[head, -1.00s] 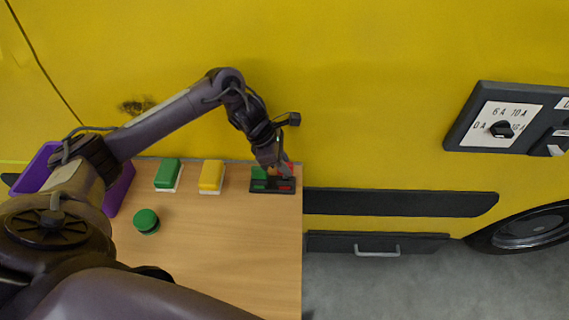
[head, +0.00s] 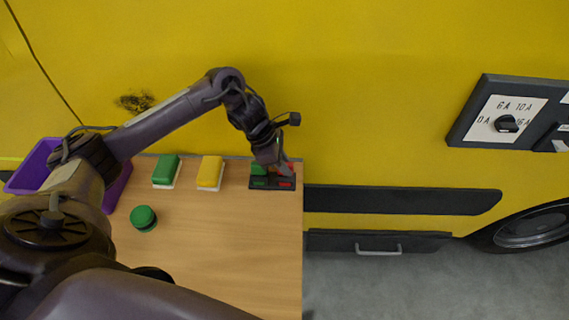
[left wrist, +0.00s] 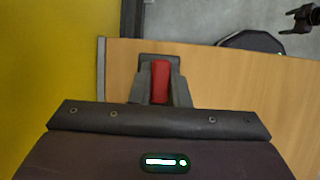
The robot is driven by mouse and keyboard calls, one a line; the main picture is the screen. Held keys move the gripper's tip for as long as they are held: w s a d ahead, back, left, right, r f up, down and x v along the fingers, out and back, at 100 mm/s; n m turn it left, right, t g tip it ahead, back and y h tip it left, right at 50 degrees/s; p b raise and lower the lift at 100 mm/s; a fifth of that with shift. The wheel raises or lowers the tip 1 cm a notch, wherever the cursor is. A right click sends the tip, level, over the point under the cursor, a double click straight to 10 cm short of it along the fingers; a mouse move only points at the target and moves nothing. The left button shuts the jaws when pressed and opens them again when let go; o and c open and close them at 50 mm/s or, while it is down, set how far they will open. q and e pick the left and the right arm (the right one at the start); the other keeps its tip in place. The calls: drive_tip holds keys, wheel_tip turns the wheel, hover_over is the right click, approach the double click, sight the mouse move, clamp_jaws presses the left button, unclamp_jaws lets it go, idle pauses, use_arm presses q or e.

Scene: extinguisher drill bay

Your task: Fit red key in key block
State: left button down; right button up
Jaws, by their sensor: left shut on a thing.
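The key block (head: 261,185) is a dark block at the table's right back corner, with a green mark and a red mark on its front part. A green key (head: 258,168) stands at its left side. My left gripper (head: 284,168) is over the block's right side, shut on the red key. The left wrist view shows the red key (left wrist: 160,80) between the two grey fingers. The fingers partly hide the key's place, so I cannot tell how deep it sits. A small dark claw-like shape, probably my right gripper (left wrist: 299,18), shows in the left wrist view's corner; its jaws are unclear.
A yellow block (head: 210,173), a green block (head: 166,171) and a green round button (head: 144,218) are on the wooden table (head: 225,250). A purple bin (head: 32,166) is at the left. The yellow vehicle wall (head: 380,90) rises right behind the table.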

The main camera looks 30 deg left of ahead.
use_arm(q)
drive_tip(key=shift+f, duration=0.1)
drive_tip(key=c, duration=1.3)
unclamp_jaws()
drive_tip(key=b+v, duration=0.1)
drive_tip(key=v, duration=0.7)
